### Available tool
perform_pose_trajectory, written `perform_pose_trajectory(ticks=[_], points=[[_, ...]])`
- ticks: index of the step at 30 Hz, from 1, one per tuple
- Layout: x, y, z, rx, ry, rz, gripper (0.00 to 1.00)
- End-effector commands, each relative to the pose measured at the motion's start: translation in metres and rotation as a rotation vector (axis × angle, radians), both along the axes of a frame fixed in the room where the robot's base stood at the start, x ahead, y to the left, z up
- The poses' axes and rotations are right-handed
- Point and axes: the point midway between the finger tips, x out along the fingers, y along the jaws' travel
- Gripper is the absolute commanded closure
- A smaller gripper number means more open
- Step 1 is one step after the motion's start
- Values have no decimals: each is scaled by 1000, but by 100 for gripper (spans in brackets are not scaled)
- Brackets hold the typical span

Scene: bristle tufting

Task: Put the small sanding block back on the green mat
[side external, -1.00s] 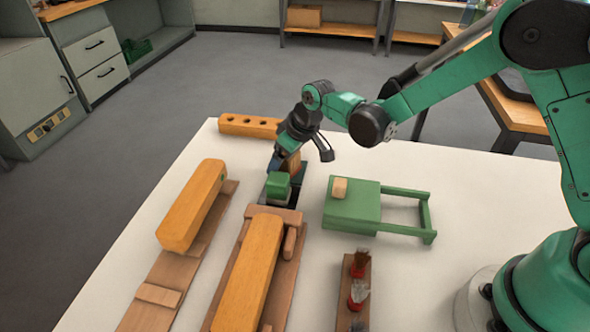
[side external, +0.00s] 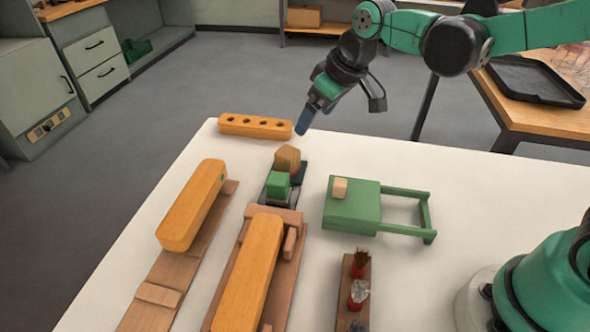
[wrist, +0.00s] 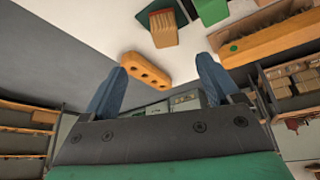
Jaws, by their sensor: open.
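The small sanding block (side external: 287,160), a brown block with a reddish lower part, sits behind the green-topped block in the side view. It appears to rest on the dark green mat (side external: 299,174), most of which it hides. In the wrist view the sanding block (wrist: 162,27) is at the top, with a strip of the mat (wrist: 181,14) showing beside it. My gripper (side external: 306,122) is raised above and behind the block, apart from it. In the wrist view its two blue fingers (wrist: 160,84) are spread with nothing between them.
A green-topped block (side external: 278,184) stands just in front of the sanding block. A drilled orange bar (side external: 255,126) lies at the table's back edge. Long orange blocks (side external: 192,205) stand at left. A green stand (side external: 352,210) with a small tan block (side external: 339,187) is at right.

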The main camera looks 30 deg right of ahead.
Motion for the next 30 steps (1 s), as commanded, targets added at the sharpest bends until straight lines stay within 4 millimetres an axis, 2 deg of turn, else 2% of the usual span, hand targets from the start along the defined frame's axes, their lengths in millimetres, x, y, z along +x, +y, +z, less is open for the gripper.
perform_pose_trajectory(ticks=[3, 6, 12, 18, 30], points=[[-30, -17, 14, 7, -42, -86, 17], [-56, -30, 19, 14, -84, -166, 17], [-96, -49, 14, 31, -156, -289, 17], [-110, -55, 8, 39, -187, -340, 17], [-111, -56, 8, 40, -189, -341, 17]])
